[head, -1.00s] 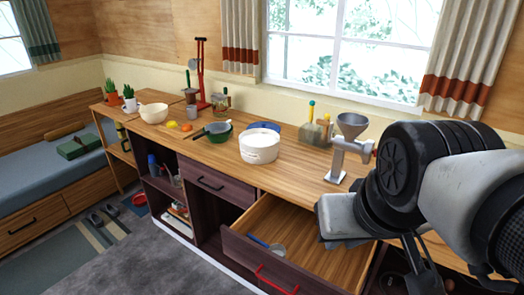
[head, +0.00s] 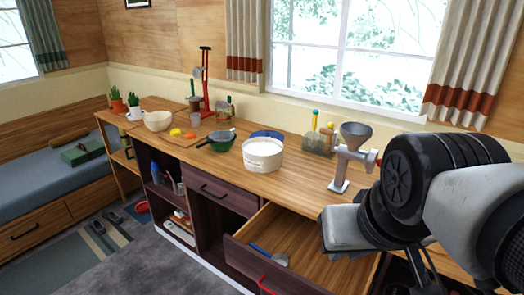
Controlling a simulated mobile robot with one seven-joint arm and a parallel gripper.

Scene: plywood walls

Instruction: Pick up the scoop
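The scoop (head: 280,259) lies inside the open drawer (head: 315,236), near its front left. It has a blue handle and a greyish head. The drawer is pulled out below the counter and has a red handle (head: 268,286). My gripper (head: 412,268) is at the lower right, apart from the scoop and to its right. Dark finger-like parts hang below my arm there, but the arm hides much of them and I cannot tell whether they are open or shut.
On the counter stand a white tub (head: 262,155), a green bowl with a pan or strainer (head: 219,141), a metal grinder (head: 349,158) and a cream bowl (head: 158,121). A closed drawer (head: 220,191) is left of the open one. Grey floor (head: 150,262) is free at the lower left.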

